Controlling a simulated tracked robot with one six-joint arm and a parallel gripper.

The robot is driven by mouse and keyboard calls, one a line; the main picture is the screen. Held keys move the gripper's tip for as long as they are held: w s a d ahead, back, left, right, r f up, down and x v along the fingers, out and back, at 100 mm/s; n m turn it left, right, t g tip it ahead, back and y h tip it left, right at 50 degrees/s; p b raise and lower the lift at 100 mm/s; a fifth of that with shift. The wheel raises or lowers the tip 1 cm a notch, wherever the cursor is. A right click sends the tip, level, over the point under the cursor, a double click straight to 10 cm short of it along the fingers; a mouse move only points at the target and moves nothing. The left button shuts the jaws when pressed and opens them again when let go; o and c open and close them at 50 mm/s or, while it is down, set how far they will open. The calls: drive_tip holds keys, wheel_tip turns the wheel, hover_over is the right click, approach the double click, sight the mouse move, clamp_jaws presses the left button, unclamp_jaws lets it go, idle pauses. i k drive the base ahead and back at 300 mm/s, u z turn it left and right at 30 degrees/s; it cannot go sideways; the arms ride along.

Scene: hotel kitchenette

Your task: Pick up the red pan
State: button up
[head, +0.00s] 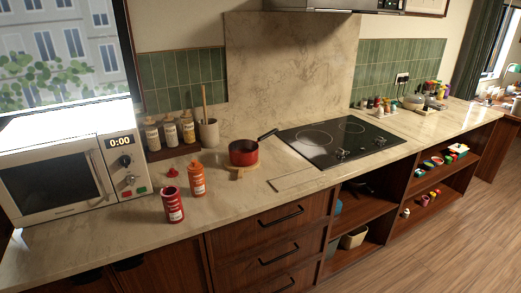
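The red pan (243,153) stands upright on the pale stone counter (225,186), left of the black cooktop. It is small and round with a dark inside. Its black handle (268,135) points up and to the right, toward the cooktop edge. A small wooden piece (240,171) lies at the pan's near side; I cannot tell whether the pan rests on it. My gripper does not show in the head view.
An orange bottle (197,179), a red can (173,205) and a small red item (172,173) stand left of the pan. Behind are a utensil crock (208,132) and several jars (170,133). A microwave (70,175) is far left; the cooktop (340,140) is right.

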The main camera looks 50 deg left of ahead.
sight(243, 152)
drive_tip(key=i, duration=2.2)
drive_tip(key=u, duration=3.05)
